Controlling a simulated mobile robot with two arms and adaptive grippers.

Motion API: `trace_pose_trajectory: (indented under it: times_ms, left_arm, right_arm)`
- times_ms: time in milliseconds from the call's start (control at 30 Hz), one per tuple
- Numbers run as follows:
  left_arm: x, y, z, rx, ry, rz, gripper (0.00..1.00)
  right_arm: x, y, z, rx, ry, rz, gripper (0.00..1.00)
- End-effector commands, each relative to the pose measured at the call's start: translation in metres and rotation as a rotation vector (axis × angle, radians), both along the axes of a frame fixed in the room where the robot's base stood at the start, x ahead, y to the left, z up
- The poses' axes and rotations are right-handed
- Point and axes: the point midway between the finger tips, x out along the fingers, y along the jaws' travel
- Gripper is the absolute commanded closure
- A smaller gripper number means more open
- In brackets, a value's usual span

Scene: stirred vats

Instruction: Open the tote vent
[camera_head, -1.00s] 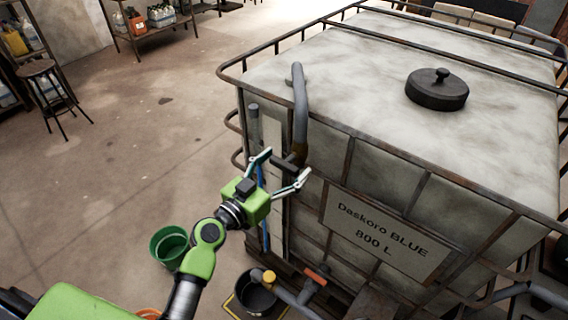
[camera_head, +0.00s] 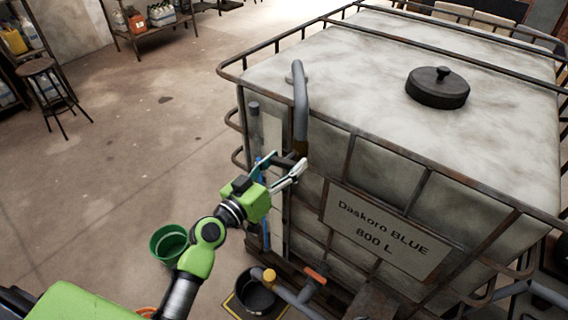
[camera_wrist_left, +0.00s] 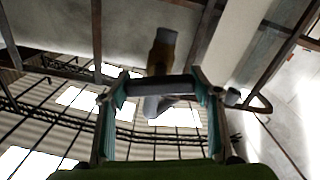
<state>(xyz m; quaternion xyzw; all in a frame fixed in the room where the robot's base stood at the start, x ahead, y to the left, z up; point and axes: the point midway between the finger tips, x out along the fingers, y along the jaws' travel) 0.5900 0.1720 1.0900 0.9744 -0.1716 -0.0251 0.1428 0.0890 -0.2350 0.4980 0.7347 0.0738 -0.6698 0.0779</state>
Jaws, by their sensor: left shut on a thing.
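The large pale tote (camera_head: 330,62) stands in a rusty cage and carries a label reading "Daskoro BLUE 800 L" (camera_head: 383,233). A grey bent pipe (camera_head: 300,105) comes off its top near corner and runs down to a brownish-yellow collar (camera_head: 300,147). A dark handle (camera_head: 284,161) sits at the pipe's lower end. My left gripper (camera_head: 286,164) is shut on this handle. In the left wrist view the dark bar (camera_wrist_left: 160,88) lies across between the two teal-padded fingers, with the yellowish collar (camera_wrist_left: 162,52) beyond it. My right gripper is not in view.
A round black lid (camera_head: 437,90) sits on the tote. Below are a green bucket (camera_head: 168,243), a dark bucket (camera_head: 256,294) and an orange-red valve handle (camera_head: 315,274). A stool (camera_head: 38,68) and shelves stand far left. The floor between is clear.

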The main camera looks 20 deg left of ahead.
Motion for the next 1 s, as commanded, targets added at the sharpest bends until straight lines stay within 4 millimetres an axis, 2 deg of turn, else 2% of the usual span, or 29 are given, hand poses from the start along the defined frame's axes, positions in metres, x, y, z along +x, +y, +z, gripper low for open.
trace_pose_trajectory:
  times_ms: [1000]
  left_arm:
    - [0.000, 0.000, 0.002, -0.901, 0.325, 0.000, 0.64]
  right_arm:
    - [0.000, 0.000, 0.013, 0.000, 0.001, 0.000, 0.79]
